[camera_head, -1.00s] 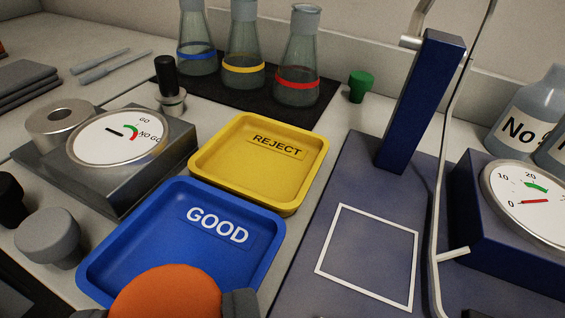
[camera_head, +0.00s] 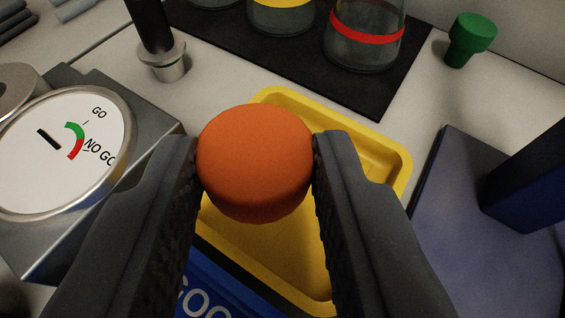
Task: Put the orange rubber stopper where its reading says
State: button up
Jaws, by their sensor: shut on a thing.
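The orange rubber stopper (camera_head: 255,165) is held between the two dark fingers of my gripper (camera_head: 257,150), which is shut on it. The stopper is in front of the yellow REJECT tray (camera_head: 385,150) in the picture and hides part of it, including the label. I cannot tell how high it is above the tray. The blue GOOD tray (camera_head: 200,288) shows only partly at the bottom, between the fingers. At the left is a gauge (camera_head: 65,150) with a green GO band and a red NO GO band. Its short black pointer lies left of the bands.
Flasks with yellow and red bands (camera_head: 365,40) stand on a black mat (camera_head: 385,85) behind the yellow tray. A metal plunger with a black handle (camera_head: 165,60) stands beside the gauge. A green stopper (camera_head: 470,40) is at the back right. A blue stand (camera_head: 530,180) rises at the right.

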jog(key=shift+w, duration=0.25)
jog(key=shift+f+b, duration=0.55)
jog(key=shift+f, duration=1.2)
jog(key=shift+s+f, duration=0.1)
jog(key=shift+f, duration=0.35)
jog(key=shift+f, duration=0.2)
jog(key=o, duration=1)
jog(key=shift+s, duration=0.1)
jog(key=shift+c, duration=0.2)
jog(key=shift+o, duration=0.3)
jog(key=shift+f, duration=0.1)
